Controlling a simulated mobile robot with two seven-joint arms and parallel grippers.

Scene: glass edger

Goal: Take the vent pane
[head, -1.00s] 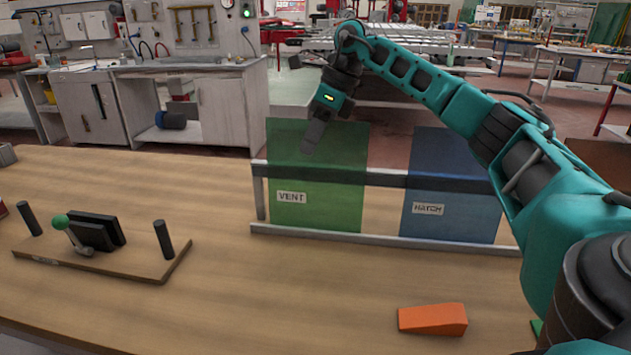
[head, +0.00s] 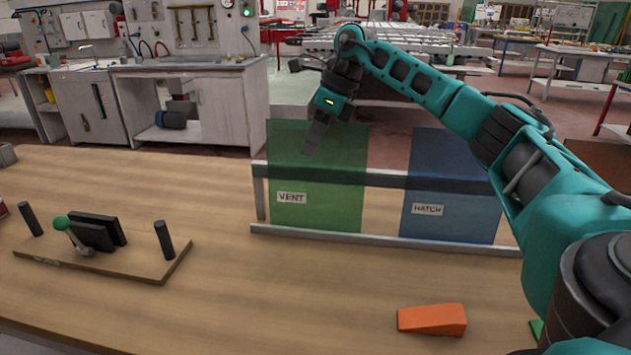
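The vent pane (head: 320,200) is a green see-through sheet with a white VENT label. It stands upright in a low rack with a dark rail (head: 385,179) and a pale bottom ledge (head: 380,239). My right gripper (head: 312,145) comes down at the pane's upper part, left of its middle, with its fingers overlapping the top edge in the picture. I see the fingers nearly edge-on, so I cannot tell their gap or whether they touch the pane. My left gripper is not in view.
A blue pane (head: 448,190) labelled HATCH stands to the right in the same rack. An orange wedge (head: 432,319) lies at the front right. A wooden board (head: 105,262) with black posts and a green-knobbed lever is at the left. The middle of the table is clear.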

